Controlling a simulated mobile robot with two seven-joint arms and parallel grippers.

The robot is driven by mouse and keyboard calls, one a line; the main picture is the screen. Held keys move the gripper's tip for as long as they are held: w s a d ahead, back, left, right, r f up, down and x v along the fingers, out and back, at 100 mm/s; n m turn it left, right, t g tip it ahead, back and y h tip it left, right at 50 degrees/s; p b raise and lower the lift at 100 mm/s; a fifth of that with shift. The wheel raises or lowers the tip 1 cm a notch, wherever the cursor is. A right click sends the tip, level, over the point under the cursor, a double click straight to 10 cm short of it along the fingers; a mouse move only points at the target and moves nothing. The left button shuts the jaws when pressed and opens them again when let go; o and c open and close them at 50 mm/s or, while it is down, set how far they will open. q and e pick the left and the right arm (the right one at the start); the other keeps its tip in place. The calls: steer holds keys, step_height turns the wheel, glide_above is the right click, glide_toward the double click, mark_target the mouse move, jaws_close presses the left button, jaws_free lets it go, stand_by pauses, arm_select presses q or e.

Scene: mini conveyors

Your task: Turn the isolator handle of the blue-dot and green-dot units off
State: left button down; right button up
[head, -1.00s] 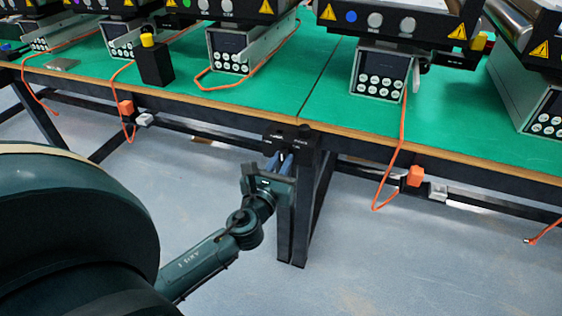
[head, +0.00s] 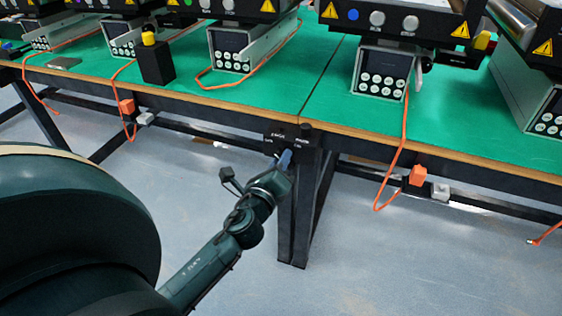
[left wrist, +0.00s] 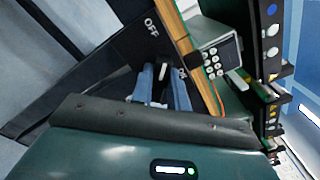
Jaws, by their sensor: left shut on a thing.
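A black isolator box (head: 275,131) hangs under the table's front edge where two tables meet; which unit it serves is unclear. Its face also shows in the left wrist view (left wrist: 133,40), with OFF and a second, partly covered label. My left gripper (head: 284,158) is at the box with its blue fingers shut on the black isolator handle, whose white mark (left wrist: 163,72) shows between the fingers. The fingers hide much of the handle. The blue-dot unit (head: 376,18) stands on the right table, the green-dot unit (head: 212,9) on the left table. My right gripper is not in view.
Green-topped tables (head: 310,110) carry several units with orange cables. A black post with a yellow button (head: 155,60) stands on the left table. Orange plugs (head: 417,175) hang below the edge. A black table leg (head: 293,230) is close under the gripper. The floor in front is clear.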

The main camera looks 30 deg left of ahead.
arm_select(q)
steer(key=n, duration=0.8)
steer(key=shift+a+f+n, duration=0.1)
steer(key=shift+f+n, duration=0.05)
steer(key=shift+n, duration=0.15)
stand_by(0.5)
steer(key=c, duration=1.4)
jaws_free()
steer(key=shift+o, duration=0.2)
steer(key=shift+s, duration=0.1)
